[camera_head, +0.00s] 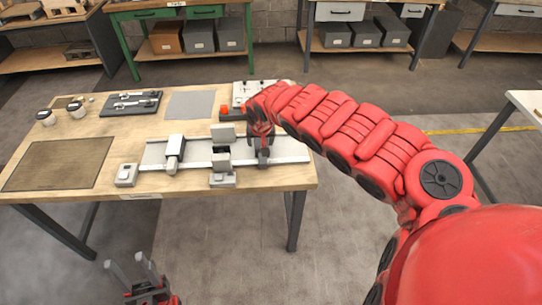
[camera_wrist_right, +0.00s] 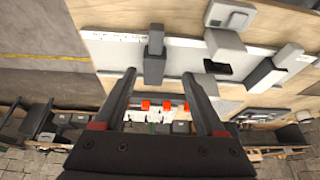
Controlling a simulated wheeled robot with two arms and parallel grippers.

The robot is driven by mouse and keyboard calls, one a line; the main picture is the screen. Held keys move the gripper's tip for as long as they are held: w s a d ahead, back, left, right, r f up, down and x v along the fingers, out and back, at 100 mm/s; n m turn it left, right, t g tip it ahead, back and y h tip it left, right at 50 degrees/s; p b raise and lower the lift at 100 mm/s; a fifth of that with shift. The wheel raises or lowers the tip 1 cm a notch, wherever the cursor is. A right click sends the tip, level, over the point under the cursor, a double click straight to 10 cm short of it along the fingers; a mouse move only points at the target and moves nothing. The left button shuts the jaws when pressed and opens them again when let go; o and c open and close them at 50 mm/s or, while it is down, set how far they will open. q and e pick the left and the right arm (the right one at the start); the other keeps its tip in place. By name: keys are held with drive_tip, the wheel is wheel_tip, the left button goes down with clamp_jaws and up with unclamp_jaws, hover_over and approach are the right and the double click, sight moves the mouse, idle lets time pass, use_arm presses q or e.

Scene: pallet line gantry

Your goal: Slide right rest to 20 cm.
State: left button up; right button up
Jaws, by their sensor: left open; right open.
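A pale rail fixture (camera_head: 200,165) lies along the front of the wooden table. The right rest, a dark grey block, stands on its right part (camera_head: 263,158). It also shows in the right wrist view (camera_wrist_right: 154,68), between and just beyond my fingertips. My right gripper (camera_head: 262,132) is above this rest, open, with no clear contact; the arm partly hides the rest in the head view. A centre block (camera_head: 222,158) and a left rest (camera_head: 174,148) stand further left. My left gripper (camera_head: 133,266) is open and empty, low in front of the table. Scale markings are unreadable.
A white panel with knobs (camera_head: 246,90) and a red block (camera_head: 224,111) stand behind the rail. A grey mat (camera_head: 190,105), a black tray (camera_head: 131,103), cups (camera_head: 76,109) and a brown board (camera_head: 58,165) occupy the rest. The floor in front is clear.

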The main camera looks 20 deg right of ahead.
wheel_tip(320, 180, down, 4)
drive_tip(key=b, duration=1.1)
hover_over(262, 158)
drive_tip(key=s, duration=0.2)
drive_tip(key=f, duration=0.7)
drive_tip(key=shift+s+a, duration=0.15)
drive_tip(key=shift+a, duration=0.2)
drive_tip(key=x, duration=0.2)
drive_tip(key=shift+w+f+p, duration=0.3)
drive_tip(key=shift+w+f, duration=0.3)
drive_tip(key=shift+f, duration=0.35)
drive_tip(key=shift+w+d+f, duration=0.15)
drive_tip(key=shift+w+f, duration=0.1)
drive_tip(key=shift+f, duration=0.25)
drive_tip(key=shift+d+f, duration=0.2)
drive_tip(key=shift+f, duration=0.05)
drive_tip(key=shift+c, duration=0.3)
